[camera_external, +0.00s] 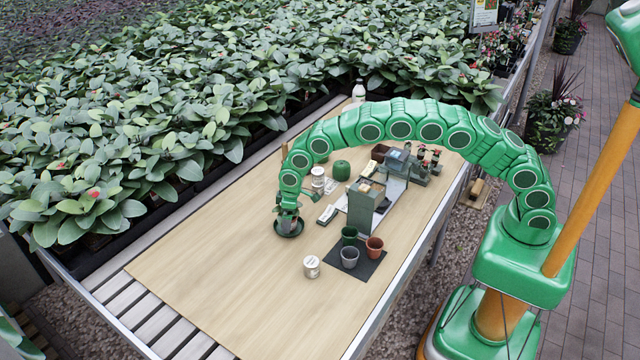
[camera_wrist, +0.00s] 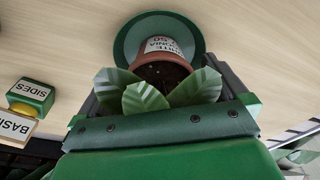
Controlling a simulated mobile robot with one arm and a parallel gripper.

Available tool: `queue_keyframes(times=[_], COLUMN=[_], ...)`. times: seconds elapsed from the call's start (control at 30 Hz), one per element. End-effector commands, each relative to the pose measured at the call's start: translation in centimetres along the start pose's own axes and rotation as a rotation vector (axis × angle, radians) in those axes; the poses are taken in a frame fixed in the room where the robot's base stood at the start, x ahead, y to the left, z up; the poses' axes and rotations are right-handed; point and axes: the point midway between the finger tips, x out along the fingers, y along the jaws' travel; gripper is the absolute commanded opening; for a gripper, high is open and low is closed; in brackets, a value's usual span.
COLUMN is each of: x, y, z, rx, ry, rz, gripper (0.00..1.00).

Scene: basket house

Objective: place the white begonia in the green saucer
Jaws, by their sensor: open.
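The white begonia is a terracotta pot (camera_wrist: 160,68) with dark soil, green leaves (camera_wrist: 145,98) and a white label, partly readable. In the wrist view it is at top centre, with the green saucer (camera_wrist: 125,45) behind and around its base. In the external view the dark green saucer (camera_external: 289,233) lies on the table, with the pot over it, mostly hidden by my gripper. The pot looks upright in the saucer; its contact underneath is hidden. My gripper (camera_external: 289,205) is open just above, with its dark fingers either side of the plant in the wrist view (camera_wrist: 165,85).
A dark mat (camera_external: 365,275) to the right holds a green pot (camera_external: 349,233), a grey pot (camera_external: 348,257) and a terracotta pot (camera_external: 374,248). A white jar (camera_external: 311,267) stands in front. A grey-green stand (camera_external: 363,208) is behind. The table's front left is clear.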

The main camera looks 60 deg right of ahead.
Motion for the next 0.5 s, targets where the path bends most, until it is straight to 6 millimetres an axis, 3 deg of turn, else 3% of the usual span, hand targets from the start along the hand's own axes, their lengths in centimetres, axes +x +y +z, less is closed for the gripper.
queue_keyframes(times=[0.27,0.5], x=[-0.8,-3.7], y=[0.0,0.0], z=[-0.1,-0.1], rx=[0.000,0.000], ry=[0.002,0.003], rz=[0.000,0.001], gripper=[1.00,1.00])
